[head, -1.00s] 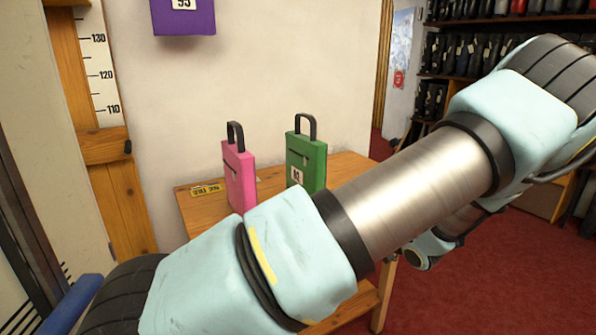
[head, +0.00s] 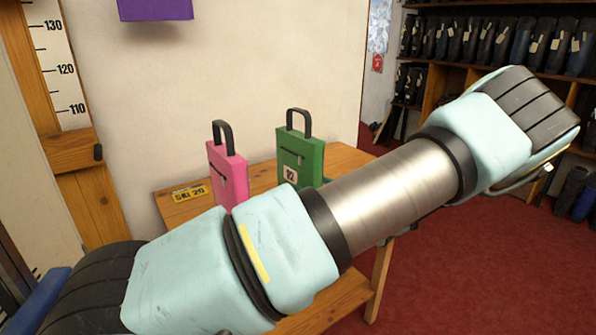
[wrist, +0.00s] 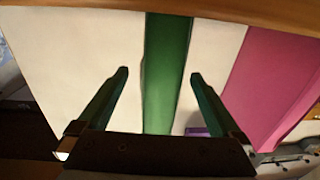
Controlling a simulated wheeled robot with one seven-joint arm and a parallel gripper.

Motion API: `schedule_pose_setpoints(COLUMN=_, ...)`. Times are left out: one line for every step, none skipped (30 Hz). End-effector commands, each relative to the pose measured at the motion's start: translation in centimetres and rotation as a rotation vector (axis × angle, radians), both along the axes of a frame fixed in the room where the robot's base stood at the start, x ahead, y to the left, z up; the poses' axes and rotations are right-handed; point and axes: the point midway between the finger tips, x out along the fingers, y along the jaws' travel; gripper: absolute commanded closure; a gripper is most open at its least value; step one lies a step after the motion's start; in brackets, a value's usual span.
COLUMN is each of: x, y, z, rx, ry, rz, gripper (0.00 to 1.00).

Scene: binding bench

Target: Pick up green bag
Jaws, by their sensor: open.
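The green bag (head: 301,157) stands upright on the wooden table in the head view, with a black handle on top and a white number label. My arm hides its lower part. In the wrist view the green bag (wrist: 166,75) shows as a narrow green strip between the two fingers of my gripper (wrist: 158,82). The fingers are apart, with clear gaps to the bag on both sides. My gripper is hidden behind my arm in the head view.
A pink bag (head: 228,175) stands just left of the green bag, and it also shows in the wrist view (wrist: 272,75). A yellow label plate (head: 189,193) lies on the wooden table (head: 345,160). A purple box (head: 155,9) hangs on the wall above. Boot shelves stand at right.

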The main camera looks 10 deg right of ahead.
Motion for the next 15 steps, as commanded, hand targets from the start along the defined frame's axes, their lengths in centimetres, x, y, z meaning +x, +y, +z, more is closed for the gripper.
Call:
schedule_pose_setpoints(x=0.4, y=0.3, z=0.1, rx=0.002, ry=0.000, rz=0.001, gripper=0.00)
schedule_pose_setpoints(x=0.7, y=0.5, z=0.2, rx=0.003, ry=0.001, rz=0.002, gripper=0.00)
schedule_pose_setpoints(x=1.1, y=0.7, z=0.2, rx=0.004, ry=0.000, rz=0.002, gripper=0.00)
schedule_pose_setpoints(x=1.5, y=1.0, z=0.2, rx=0.005, ry=-0.001, rz=0.002, gripper=0.00)
schedule_pose_setpoints(x=1.8, y=1.2, z=0.2, rx=0.004, ry=0.000, rz=0.001, gripper=0.00)
schedule_pose_setpoints(x=2.3, y=1.5, z=0.1, rx=0.005, ry=-0.001, rz=0.002, gripper=0.00)
schedule_pose_setpoints(x=2.6, y=1.7, z=0.0, rx=0.004, ry=0.000, rz=0.001, gripper=0.00)
schedule_pose_setpoints(x=3.0, y=1.9, z=0.0, rx=0.004, ry=0.000, rz=0.001, gripper=0.00)
schedule_pose_setpoints(x=3.5, y=2.1, z=-0.1, rx=0.003, ry=-0.001, rz=0.001, gripper=0.00)
schedule_pose_setpoints(x=3.8, y=2.2, z=-0.1, rx=0.002, ry=-0.001, rz=0.002, gripper=0.00)
schedule_pose_setpoints(x=4.0, y=2.4, z=-0.1, rx=0.000, ry=-0.001, rz=0.002, gripper=0.00)
schedule_pose_setpoints(x=4.2, y=2.5, z=-0.2, rx=0.000, ry=0.000, rz=0.001, gripper=0.00)
schedule_pose_setpoints(x=4.3, y=2.5, z=-0.2, rx=0.000, ry=0.000, rz=0.001, gripper=0.00)
schedule_pose_setpoints(x=4.4, y=2.6, z=-0.3, rx=0.000, ry=0.000, rz=0.001, gripper=0.00)
schedule_pose_setpoints(x=4.4, y=2.6, z=-0.3, rx=-0.001, ry=0.000, rz=0.000, gripper=0.00)
